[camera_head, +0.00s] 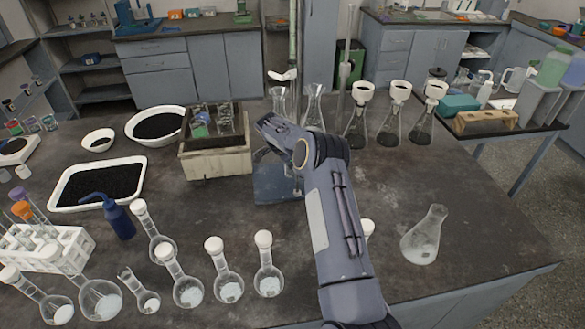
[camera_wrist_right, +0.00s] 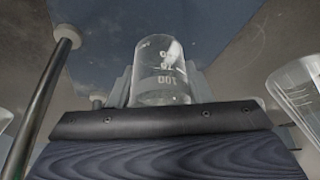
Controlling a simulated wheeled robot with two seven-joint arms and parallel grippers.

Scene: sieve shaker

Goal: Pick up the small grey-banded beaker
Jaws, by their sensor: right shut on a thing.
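A small clear beaker (camera_wrist_right: 158,62) with white volume marks stands out in the right wrist view, between the two pale fingers of my right gripper (camera_wrist_right: 162,92). The gripper is shut on it. The beaker cannot be made out there. My left gripper is not in view.
A beige-rimmed box (camera_head: 217,163) holding glassware is close left of my gripper. Flasks with funnels (camera_head: 396,112) and stand rods are behind it. Several round flasks (camera_head: 228,285) line the front, and a conical flask (camera_head: 423,238) is at right. The right middle of the bench is clear.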

